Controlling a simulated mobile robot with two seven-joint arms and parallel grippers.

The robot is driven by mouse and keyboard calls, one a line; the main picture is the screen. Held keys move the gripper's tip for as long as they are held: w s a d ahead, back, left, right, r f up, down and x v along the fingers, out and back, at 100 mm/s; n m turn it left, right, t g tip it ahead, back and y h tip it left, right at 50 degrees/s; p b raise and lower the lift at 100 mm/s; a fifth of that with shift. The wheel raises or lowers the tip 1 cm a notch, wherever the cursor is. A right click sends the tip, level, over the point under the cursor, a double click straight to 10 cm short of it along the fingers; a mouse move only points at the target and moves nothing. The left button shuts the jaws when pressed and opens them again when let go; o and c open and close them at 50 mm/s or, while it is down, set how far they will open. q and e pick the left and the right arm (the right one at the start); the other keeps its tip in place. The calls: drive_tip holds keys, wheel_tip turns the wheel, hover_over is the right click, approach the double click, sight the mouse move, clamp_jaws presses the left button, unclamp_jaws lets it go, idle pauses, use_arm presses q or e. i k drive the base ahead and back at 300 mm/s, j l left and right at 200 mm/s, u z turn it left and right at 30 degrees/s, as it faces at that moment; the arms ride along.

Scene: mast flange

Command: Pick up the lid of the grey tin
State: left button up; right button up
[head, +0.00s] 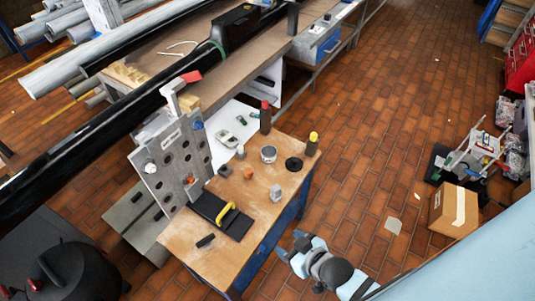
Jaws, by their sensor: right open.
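A small grey tin (268,154) stands upright on the wooden table, towards its far side. Its round top looks pale, but I cannot tell the lid's edge from the body at this size. My right gripper (289,244) is open and empty. It is off the table's right front edge, nearer to me than the tin and well apart from it. My left gripper is not in view.
The wooden table (240,213) also holds a black disc (293,164), a yellow-topped dark cylinder (312,144), a red-topped one (265,118), a grey block (275,193) and a yellow handle (227,214). A perforated metal plate (175,158) stands at left.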

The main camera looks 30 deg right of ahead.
sight(293, 165)
drive_tip(key=l+z, duration=0.2)
drive_tip(key=z, duration=0.8)
drive_tip(key=l, duration=0.25)
drive_tip(key=i+l, duration=0.15)
drive_tip(key=i+l+u, duration=0.1)
drive_tip(key=l, duration=0.25)
drive_tip(key=i+l+u, duration=0.15)
drive_tip(key=l, duration=0.2)
drive_tip(key=l+u, duration=0.1)
drive_tip(key=l, duration=0.25)
drive_tip(key=u, duration=1.5)
